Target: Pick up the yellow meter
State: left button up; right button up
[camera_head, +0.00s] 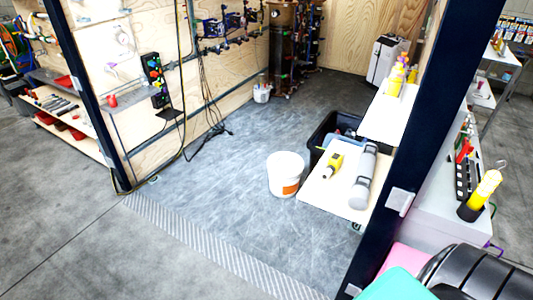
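A small yellow device with a dark end, which looks like the yellow meter (333,165), lies on a light wooden top (318,190) inside the trailer, right of the picture's middle. A grey cylinder (363,178) lies beside it on its right, apart from it. Nothing covers the meter. Neither of my grippers shows in the head view.
A white bucket (285,172) stands on the floor left of the wooden top, and a black bin (322,130) is behind. A dark door post (408,160) rises on the right. Yellow bottles (395,80) stand on a shelf. The trailer floor (215,180) is mostly clear.

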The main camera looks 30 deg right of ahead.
aim_at(334, 162)
jog(key=i+j+z, duration=0.2)
jog(key=i, duration=0.25)
jog(key=i+j+z, duration=0.15)
jog(key=i, duration=0.3)
